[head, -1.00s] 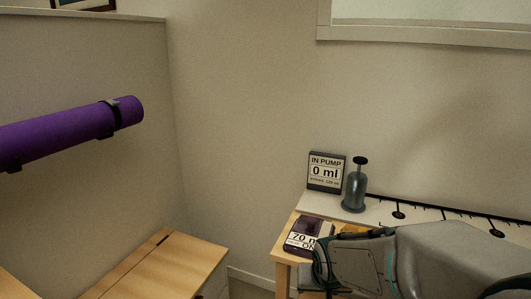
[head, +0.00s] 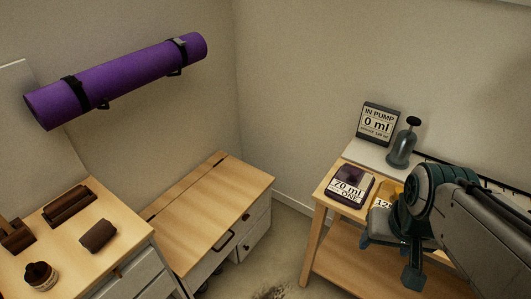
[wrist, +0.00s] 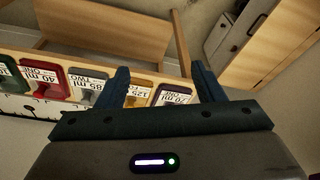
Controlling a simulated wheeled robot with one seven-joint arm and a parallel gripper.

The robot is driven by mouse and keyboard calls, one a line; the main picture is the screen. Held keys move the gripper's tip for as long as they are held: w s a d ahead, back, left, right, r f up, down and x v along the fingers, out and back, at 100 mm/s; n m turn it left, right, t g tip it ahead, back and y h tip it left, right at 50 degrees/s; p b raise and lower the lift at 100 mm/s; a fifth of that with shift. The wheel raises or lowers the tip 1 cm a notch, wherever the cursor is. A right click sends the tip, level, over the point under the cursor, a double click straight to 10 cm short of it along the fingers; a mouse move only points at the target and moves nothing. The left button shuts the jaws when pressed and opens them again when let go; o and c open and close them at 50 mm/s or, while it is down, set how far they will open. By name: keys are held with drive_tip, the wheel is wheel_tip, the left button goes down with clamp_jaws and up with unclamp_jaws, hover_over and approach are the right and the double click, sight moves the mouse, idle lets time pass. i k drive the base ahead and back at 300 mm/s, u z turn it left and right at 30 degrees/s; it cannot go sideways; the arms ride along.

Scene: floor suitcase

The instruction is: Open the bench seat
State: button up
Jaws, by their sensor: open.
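The bench seat (head: 205,205) is a light wooden lid on a low grey-fronted box in the corner, in the middle of the head view. It lies flat and closed, with a dark handle (head: 224,241) near its front edge. A wooden top with a grey drawer front, apparently the bench, shows at the upper right of the wrist view (wrist: 282,45). My gripper (wrist: 163,82) is open and empty, with its two fingers apart over the side table. In the head view it is at the right, well away from the bench.
A desk with brown items (head: 70,203) is at the left. A purple rolled mat (head: 120,80) hangs on the wall. Floor shows between bench and table.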

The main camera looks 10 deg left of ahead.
sight(190, 227)
drive_tip(key=u, duration=0.6)
drive_tip(key=i, duration=0.8)
drive_tip(key=u, duration=0.5)
